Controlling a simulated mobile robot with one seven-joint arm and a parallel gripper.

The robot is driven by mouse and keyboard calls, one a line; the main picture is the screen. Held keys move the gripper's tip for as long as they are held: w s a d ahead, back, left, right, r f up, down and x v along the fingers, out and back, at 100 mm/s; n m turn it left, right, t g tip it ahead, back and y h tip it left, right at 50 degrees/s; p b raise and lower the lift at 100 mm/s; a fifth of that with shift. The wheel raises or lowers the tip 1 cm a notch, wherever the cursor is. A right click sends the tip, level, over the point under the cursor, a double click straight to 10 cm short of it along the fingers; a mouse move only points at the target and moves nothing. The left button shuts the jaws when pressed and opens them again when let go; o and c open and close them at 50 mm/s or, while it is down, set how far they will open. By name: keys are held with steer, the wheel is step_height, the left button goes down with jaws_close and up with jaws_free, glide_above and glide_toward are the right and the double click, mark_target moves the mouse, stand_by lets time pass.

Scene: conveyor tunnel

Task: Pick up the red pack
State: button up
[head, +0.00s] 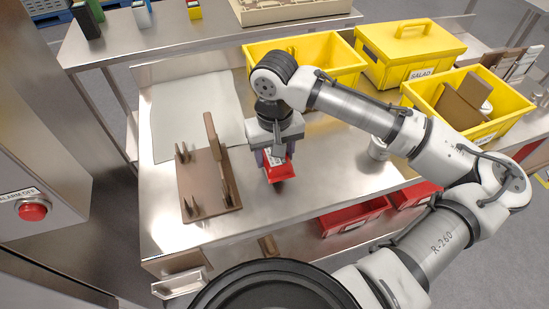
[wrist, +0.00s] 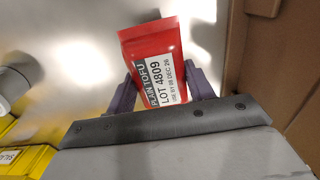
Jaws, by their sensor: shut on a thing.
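The red pack (head: 281,172) is between the fingers of my gripper (head: 276,157), over the steel table to the right of the brown rack. In the wrist view the red pack (wrist: 152,48) bears a label reading "PLAIN TOFU", "LOT 4809" and a use-by date. The purple fingers of my gripper (wrist: 162,90) are shut on its two sides. The pack's lower end is hidden by the gripper body in the wrist view. I cannot tell for sure whether the pack touches the table.
A brown rack (head: 201,192) with upright pegs stands close on the left. Behind are an open yellow bin (head: 345,72), a lidded yellow box marked SALAD (head: 397,67) and another open yellow bin (head: 478,132). A metal can (head: 378,150) stands right. A pale sheet (head: 172,107) lies back left.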

step_height(320, 180, up, 18)
steer(key=b, duration=0.1)
steer(key=o, duration=0.5)
steer(key=c, duration=0.7)
